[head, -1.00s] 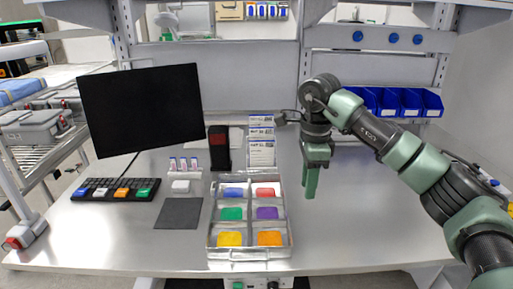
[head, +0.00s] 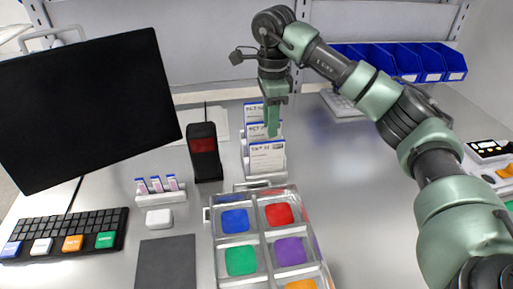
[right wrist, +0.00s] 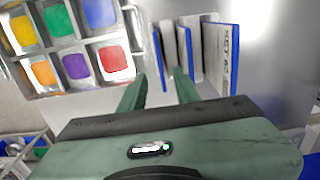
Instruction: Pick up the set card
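Several set cards stand in a small pale rack behind the tray. They are the front card (head: 267,158), a middle card (head: 258,131) and a back card (head: 253,111), white with blue top edges and print too small to read surely. My right gripper (head: 272,122) points down over the rack and partly covers the rear cards. In the right wrist view my right gripper (right wrist: 160,82) is open, its fingers apart on either side of the nearest blue-edged card (right wrist: 159,58). I cannot tell whether they touch it. My left gripper is out of view.
A clear tray (head: 210,214) of coloured pieces stands in front of the rack. A black handheld device (head: 204,150) is left of the rack, with a monitor (head: 85,110) and keyboard (head: 65,232) farther left. Blue bins (head: 400,60) line the back right. Open table lies to the right.

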